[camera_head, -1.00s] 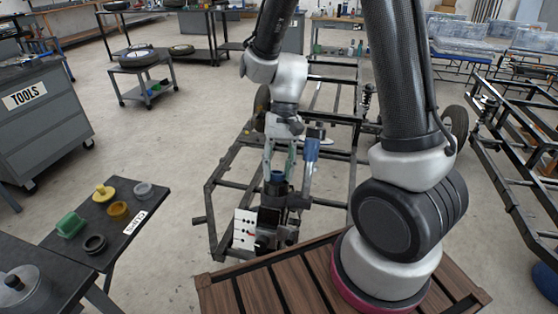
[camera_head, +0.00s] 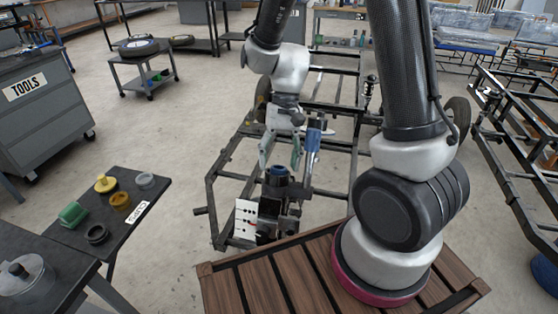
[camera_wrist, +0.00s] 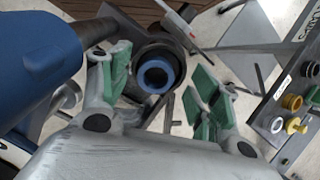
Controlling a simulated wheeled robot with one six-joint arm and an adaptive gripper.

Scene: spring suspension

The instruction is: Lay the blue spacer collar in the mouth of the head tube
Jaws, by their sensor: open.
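The blue spacer collar (camera_head: 277,171) sits at the top of the dark head tube (camera_head: 275,189). In the wrist view the collar (camera_wrist: 155,74) shows as a blue ring inside the dark round mouth of the head tube (camera_wrist: 146,55), with a dark centre. How deep it sits I cannot tell. My gripper (camera_head: 281,152) is just above the collar, fingers pointing down, apart and empty. In the wrist view the green finger pads of my gripper (camera_wrist: 162,78) stand wide on both sides of the collar, clear of it.
A blue cylinder (camera_head: 313,135) stands close to my gripper's right side; it fills the left of the wrist view (camera_wrist: 38,62). A white panel with dark holes (camera_head: 245,219) is by the tube. A side table (camera_head: 105,214) holds yellow, green, black and grey parts.

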